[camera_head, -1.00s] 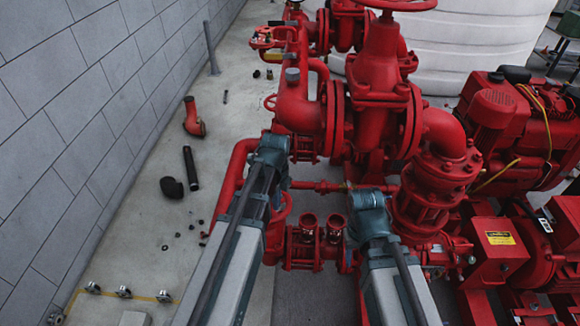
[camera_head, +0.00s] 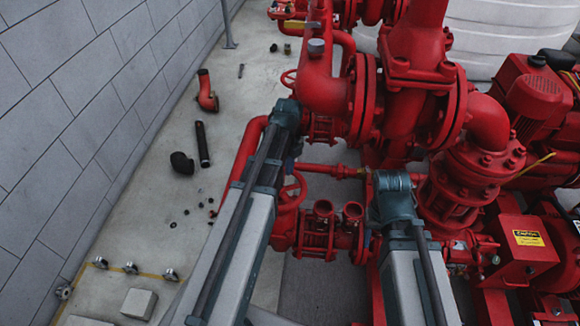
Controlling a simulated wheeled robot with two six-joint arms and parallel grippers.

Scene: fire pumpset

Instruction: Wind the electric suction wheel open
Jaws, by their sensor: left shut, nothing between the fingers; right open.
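Two small red handwheels show: one (camera_head: 290,78) on the upper left pipework, and one (camera_head: 292,191) beside my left arm, partly hidden by it. I cannot tell which is the electric suction wheel. No gripper fingers show. My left arm rises from the bottom to a teal joint just left of the big flanged pipe. My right arm rises to a teal joint in front of the lower pump pipework. Whatever lies beyond these joints is hidden.
Red pipework and a flanged valve body (camera_head: 415,85) fill the centre. A red box with a caution label (camera_head: 522,248) stands at right. A grey wall (camera_head: 70,110) runs along the left. Loose on the floor lie a red elbow (camera_head: 208,92), black pipe (camera_head: 202,144) and black elbow (camera_head: 182,163).

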